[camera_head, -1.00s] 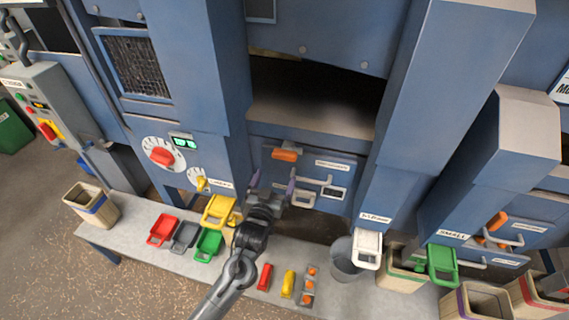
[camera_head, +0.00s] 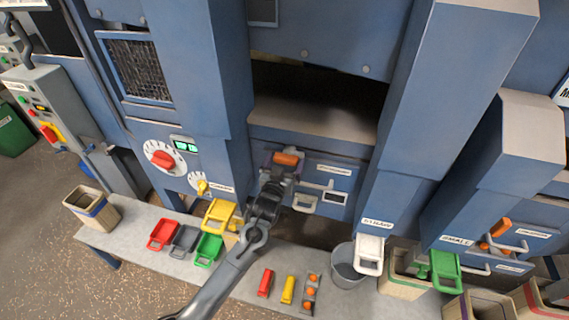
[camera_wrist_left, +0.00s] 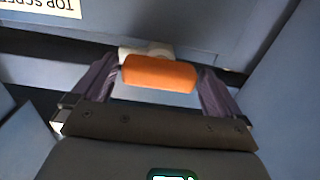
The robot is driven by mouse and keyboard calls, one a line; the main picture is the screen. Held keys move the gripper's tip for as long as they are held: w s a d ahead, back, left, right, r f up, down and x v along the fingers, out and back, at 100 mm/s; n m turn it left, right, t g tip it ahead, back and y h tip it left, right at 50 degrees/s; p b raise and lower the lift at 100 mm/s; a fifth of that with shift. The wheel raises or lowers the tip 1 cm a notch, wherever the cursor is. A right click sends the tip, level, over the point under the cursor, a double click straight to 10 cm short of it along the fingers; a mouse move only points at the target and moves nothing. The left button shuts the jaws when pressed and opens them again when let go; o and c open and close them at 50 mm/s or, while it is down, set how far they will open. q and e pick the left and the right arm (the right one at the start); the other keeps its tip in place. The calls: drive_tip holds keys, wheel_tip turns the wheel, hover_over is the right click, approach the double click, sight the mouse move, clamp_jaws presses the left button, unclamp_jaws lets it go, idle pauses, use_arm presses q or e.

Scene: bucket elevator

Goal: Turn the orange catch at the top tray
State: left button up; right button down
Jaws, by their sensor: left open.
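The orange catch (camera_head: 287,158) sits on the blue front of the top tray (camera_head: 334,171), just below the dark opening. It lies roughly horizontal in the head view. My left gripper (camera_head: 284,161) is at the catch with its fingers open. In the left wrist view the orange catch (camera_wrist_left: 159,73) lies between the two purple-grey fingers (camera_wrist_left: 158,92), with a small gap at each side. A light mount shows behind the catch. My right gripper is not in view.
A handle with a white label (camera_head: 333,196) is right of the catch. Below is a grey bench (camera_head: 190,268) with red, grey, green and yellow scoops. A grey bucket (camera_head: 346,265) stands right. Another orange catch (camera_head: 500,228) is on the right unit.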

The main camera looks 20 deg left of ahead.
use_arm(q)
drive_tip(key=c, duration=0.8)
